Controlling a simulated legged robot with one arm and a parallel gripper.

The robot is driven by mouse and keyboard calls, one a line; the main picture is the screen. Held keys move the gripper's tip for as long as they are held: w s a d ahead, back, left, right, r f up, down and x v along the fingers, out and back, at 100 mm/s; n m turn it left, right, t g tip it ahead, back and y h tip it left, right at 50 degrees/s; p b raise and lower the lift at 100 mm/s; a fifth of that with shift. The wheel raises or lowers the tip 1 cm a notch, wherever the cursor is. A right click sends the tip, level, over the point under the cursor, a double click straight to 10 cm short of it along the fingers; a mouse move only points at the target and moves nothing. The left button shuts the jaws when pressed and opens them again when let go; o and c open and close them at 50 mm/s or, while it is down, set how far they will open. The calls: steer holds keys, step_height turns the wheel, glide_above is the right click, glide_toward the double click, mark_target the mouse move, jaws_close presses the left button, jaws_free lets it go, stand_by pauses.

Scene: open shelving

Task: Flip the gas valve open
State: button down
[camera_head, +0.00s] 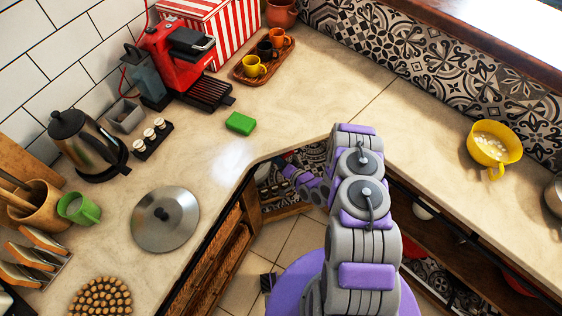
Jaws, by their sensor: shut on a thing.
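My grey and purple arm reaches forward over the gap at the inner corner of the counter, then bends down and left under the counter edge. Its far end, with my gripper (296,178), shows small and partly shaded in the open shelf space below the corner. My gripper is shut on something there. What lies between its fingers is too small and dark to make out. I cannot pick out the gas valve; the arm and the counter edge cover part of that space.
The L-shaped counter (310,95) overhangs the shelving on both sides. A green sponge (240,123), a metal lid (165,218) and a red coffee machine (180,60) stand on the left part. A yellow cup (489,147) stands at right. A wooden rack (285,208) lies low near my gripper.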

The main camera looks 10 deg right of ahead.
steer(key=shift+r+m+y, duration=0.2)
steer(key=shift+m+y, duration=0.1)
steer(key=shift+m, duration=0.1)
steer(key=shift+a, duration=0.1)
steer(key=c, duration=1.1)
jaws_free()
